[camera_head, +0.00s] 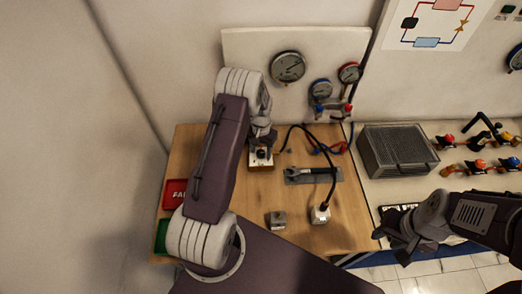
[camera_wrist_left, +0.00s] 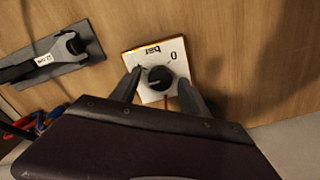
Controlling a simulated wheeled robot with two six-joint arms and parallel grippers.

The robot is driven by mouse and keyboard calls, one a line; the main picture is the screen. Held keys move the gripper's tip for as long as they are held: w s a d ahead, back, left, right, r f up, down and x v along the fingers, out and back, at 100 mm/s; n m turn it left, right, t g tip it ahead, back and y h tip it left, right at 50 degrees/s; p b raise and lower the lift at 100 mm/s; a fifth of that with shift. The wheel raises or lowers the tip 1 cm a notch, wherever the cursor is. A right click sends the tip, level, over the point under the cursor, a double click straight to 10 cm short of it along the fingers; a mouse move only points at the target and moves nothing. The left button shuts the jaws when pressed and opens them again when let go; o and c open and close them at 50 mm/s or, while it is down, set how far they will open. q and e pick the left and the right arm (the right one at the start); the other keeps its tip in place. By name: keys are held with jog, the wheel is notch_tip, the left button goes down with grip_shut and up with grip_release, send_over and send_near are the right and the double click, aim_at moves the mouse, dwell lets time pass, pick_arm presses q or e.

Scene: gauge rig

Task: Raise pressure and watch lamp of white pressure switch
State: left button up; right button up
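A knob box (camera_head: 261,166) with a white top stands on the wooden table. In the left wrist view its white plate (camera_wrist_left: 177,56) reads "bar" and "0" around a black knob (camera_wrist_left: 160,78). My left gripper (camera_head: 263,137) is over the box; its fingers (camera_wrist_left: 160,82) stand on either side of the knob, with a visible gap to it. A white block (camera_head: 320,215), likely the white pressure switch, stands at the table's front with a black cable on its top. I cannot make out its lamp. My right gripper (camera_head: 393,242) is open and empty at the right.
A grey block (camera_head: 277,219) stands left of the white one. A wrench (camera_head: 308,172) lies on a dark mat. A large gauge (camera_head: 287,67) and blue and red gauges (camera_head: 320,89) are behind. A red tray (camera_head: 174,190) lies left; a grey vented box (camera_head: 397,148) stands right.

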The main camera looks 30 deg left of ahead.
aim_at(261, 152)
pick_arm(q)
notch_tip(261, 152, up, 9)
jog(key=b, duration=0.1)
jog(key=shift+b, duration=0.4)
jog(key=s+d+r+m+t, duration=0.1)
jog(key=s+d+r+m, duration=0.15)
jog(key=d+r, duration=0.5)
jog(key=s+d+f+n, duration=0.1)
jog(key=s, duration=0.7)
jog(key=s+d+f+n, duration=0.1)
jog(key=s+d+f, duration=0.1)
jog(key=s, duration=0.6)
jog(key=shift+d+f+b, duration=0.25)
jog(key=shift+d+b, duration=0.05)
jog(key=shift+s, duration=0.1)
